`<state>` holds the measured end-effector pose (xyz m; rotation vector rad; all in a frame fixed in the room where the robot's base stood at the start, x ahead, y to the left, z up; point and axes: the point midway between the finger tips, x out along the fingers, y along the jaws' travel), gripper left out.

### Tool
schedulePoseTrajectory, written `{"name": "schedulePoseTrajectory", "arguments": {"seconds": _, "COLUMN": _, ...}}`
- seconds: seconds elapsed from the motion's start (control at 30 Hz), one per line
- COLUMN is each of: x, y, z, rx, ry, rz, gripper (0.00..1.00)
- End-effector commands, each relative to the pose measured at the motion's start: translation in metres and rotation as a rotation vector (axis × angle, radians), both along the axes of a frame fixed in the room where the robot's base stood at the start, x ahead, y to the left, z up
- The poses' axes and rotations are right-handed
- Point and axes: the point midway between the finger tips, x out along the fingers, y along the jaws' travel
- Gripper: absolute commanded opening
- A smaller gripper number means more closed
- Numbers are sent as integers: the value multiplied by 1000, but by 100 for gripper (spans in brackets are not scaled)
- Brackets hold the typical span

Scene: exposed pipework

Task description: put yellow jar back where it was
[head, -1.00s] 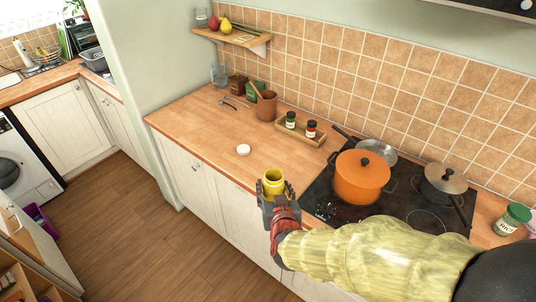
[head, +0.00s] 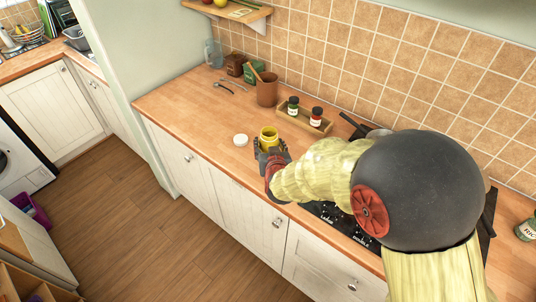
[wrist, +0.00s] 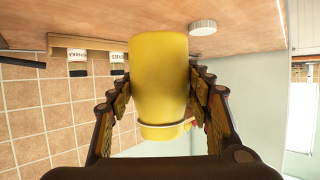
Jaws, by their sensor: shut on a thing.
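The yellow jar (head: 269,134) is held in my gripper (head: 272,153), over the wooden counter near its front edge. Its top looks open in the head view. In the wrist view the yellow jar (wrist: 158,75) fills the middle, with the gripper's fingers (wrist: 160,108) closed on both sides of it; that picture appears upside down. A white round lid (head: 241,140) lies on the counter just left of the jar.
A brown pot with a wooden spoon (head: 266,88) stands at the back, beside green and brown boxes (head: 251,73). Small utensils (head: 226,86) lie to the left. The hob (head: 335,218) is mostly hidden by my arm. The counter left of the white lid is clear.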

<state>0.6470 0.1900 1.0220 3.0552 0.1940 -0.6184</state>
Motion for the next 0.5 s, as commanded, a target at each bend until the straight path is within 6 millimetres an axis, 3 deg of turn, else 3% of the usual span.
{"name": "schedulePoseTrajectory", "arguments": {"seconds": 0.17, "x": 20, "y": 3, "z": -23, "rx": 0, "ry": -3, "rz": 0, "gripper": 20}}
{"name": "schedulePoseTrajectory", "arguments": {"seconds": 0.37, "x": 27, "y": 4, "z": -31, "rx": 1, "ry": -3, "rz": 1, "gripper": 20}}
{"name": "schedulePoseTrajectory", "arguments": {"seconds": 0.5, "x": 29, "y": 4, "z": -50, "rx": -1, "ry": 1, "rz": 1, "gripper": 20}}
